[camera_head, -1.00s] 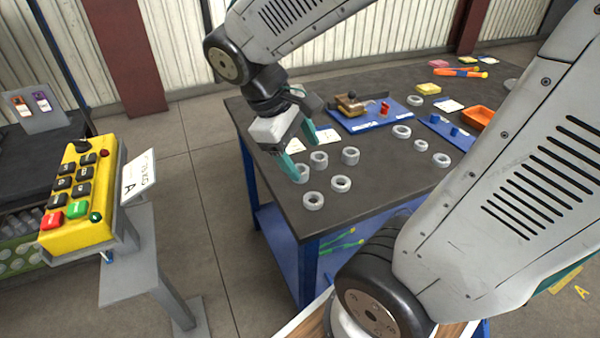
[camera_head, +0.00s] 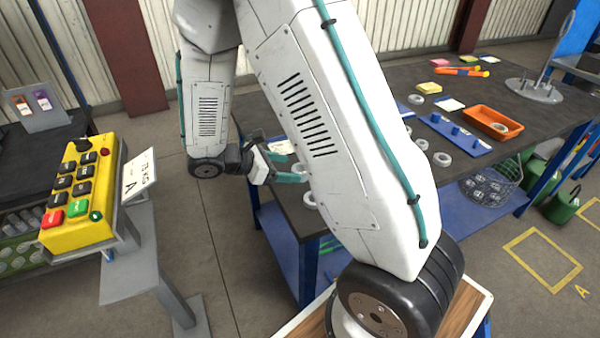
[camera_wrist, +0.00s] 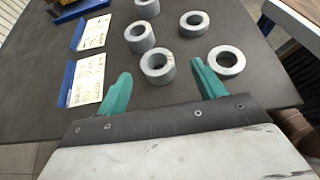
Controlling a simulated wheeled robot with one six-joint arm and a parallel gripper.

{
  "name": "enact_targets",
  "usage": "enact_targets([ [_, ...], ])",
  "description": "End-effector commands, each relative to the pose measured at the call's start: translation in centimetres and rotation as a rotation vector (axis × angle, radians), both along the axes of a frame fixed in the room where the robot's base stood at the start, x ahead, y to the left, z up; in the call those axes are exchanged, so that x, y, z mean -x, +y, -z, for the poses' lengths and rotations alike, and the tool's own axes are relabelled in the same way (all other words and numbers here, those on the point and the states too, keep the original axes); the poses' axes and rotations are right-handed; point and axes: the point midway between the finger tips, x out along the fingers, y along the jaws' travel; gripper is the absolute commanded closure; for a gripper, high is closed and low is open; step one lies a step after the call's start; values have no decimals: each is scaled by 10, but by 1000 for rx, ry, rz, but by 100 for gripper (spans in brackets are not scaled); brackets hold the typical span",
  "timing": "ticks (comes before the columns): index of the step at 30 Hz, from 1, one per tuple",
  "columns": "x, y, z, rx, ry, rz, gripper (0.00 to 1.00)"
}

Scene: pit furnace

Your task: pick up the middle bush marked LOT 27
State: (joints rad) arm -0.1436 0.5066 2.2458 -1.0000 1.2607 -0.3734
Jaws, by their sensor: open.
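Several grey ring-shaped bushes stand on the dark table. In the wrist view, three form a rough row beside the cards: a near one (camera_wrist: 158,67), a middle one (camera_wrist: 139,37) and a far one (camera_wrist: 146,9). Two more stand to the right, one farther (camera_wrist: 194,23) and one nearer (camera_wrist: 227,62). No LOT 27 marking is legible. My gripper (camera_wrist: 161,68) is open and empty, its teal fingers on either side of the near bush in the picture; contact is unclear. In the head view my gripper (camera_head: 294,168) is over the table's left end; my arm hides most bushes.
Two white cards with blue edges, a near one (camera_wrist: 87,80) and a far one (camera_wrist: 92,33), lie left of the bushes. In the head view, an orange tray (camera_head: 492,123) and a blue peg board (camera_head: 453,133) are on the right. A yellow button box (camera_head: 80,195) stands off the table's left.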

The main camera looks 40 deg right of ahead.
Motion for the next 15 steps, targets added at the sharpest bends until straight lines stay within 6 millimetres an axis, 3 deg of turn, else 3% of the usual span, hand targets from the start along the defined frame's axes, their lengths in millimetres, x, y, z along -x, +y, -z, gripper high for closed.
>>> enact_targets([
  [9,6,-39,22,-1,0,4,31],
  [15,9,-49,28,-2,0,2,31],
])
